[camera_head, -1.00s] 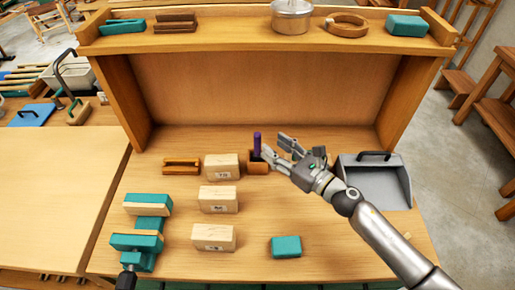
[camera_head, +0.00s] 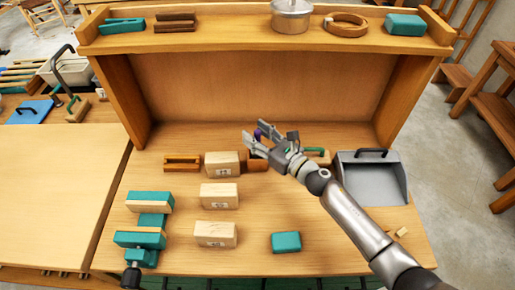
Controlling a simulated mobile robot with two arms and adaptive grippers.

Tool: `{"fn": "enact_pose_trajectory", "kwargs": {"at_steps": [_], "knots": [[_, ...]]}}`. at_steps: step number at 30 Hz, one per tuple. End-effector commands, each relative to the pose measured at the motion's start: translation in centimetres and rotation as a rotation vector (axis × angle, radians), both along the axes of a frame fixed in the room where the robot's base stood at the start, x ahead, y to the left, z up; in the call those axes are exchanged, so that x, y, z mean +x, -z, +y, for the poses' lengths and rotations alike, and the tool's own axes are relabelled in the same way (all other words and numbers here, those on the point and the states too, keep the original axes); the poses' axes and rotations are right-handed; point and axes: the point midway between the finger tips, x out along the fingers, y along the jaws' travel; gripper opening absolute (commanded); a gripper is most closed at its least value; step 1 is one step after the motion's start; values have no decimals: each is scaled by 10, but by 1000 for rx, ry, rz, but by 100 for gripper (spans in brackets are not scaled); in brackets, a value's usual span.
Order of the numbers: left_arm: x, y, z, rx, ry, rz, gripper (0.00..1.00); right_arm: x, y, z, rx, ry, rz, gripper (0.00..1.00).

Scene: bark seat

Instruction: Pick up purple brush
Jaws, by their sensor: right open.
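The purple brush (camera_head: 258,135) stands near the back of the workbench, with only a small purple part showing between the fingers of my right gripper. The wooden holder (camera_head: 257,164) below it is partly hidden by the gripper. My right gripper (camera_head: 256,133) is open, its fingers spread on either side of the purple part. I cannot tell whether they touch it. My left gripper is not in view.
Wooden blocks (camera_head: 220,195) stand in a column left of centre. A teal block (camera_head: 286,242), a grey dustpan (camera_head: 372,178) and a teal-and-wood vise (camera_head: 150,225) are on the bench. A green-handled tool (camera_head: 316,154) lies behind my right arm.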

Motion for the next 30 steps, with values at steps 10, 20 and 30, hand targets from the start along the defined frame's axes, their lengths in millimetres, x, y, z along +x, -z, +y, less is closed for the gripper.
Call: {"fn": "enact_pose_trajectory", "kwargs": {"at_steps": [10, 20, 30], "knots": [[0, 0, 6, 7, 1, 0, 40, 0, 0, 0, 0, 0, 0, 4], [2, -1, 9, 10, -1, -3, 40, 0, -2, 0, -1, -1, -1, 0], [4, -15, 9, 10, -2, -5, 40, 0, -57, -1, -5, -3, -6, 0]]}}
